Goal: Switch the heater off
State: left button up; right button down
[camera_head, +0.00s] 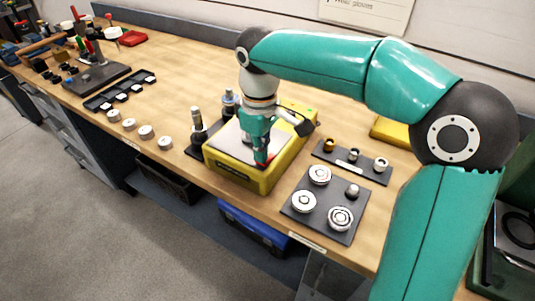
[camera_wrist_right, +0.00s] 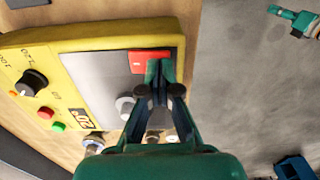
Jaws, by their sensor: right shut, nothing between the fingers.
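The yellow heater (camera_head: 227,172) sits near the front edge of the bench in the head view, with a grey plate on its top. In the right wrist view the yellow heater (camera_wrist_right: 60,62) shows a black dial (camera_wrist_right: 30,82), a red button (camera_wrist_right: 45,112) and a green button (camera_wrist_right: 58,127). A red patch (camera_wrist_right: 138,57) lies at a corner of the grey plate. My right gripper (camera_head: 262,160) is shut and empty, pointing down over the plate by this patch. Its fingertips (camera_wrist_right: 160,85) partly cover the patch; contact cannot be told.
A dark plate (camera_head: 322,227) with round metal parts and a dark strip (camera_head: 371,172) with small knobs lie right of the heater. Several white discs (camera_head: 146,132) and a black tray (camera_head: 100,101) lie to the left. Bare bench top shows behind the tray.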

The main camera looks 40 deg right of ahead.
jog(key=shift+f, duration=0.2)
jog(key=shift+r, duration=0.1)
notch_tip(320, 180, up, 7)
jog(key=p, duration=0.6)
jog(key=shift+p, duration=0.35)
jog(key=shift+s, duration=0.1)
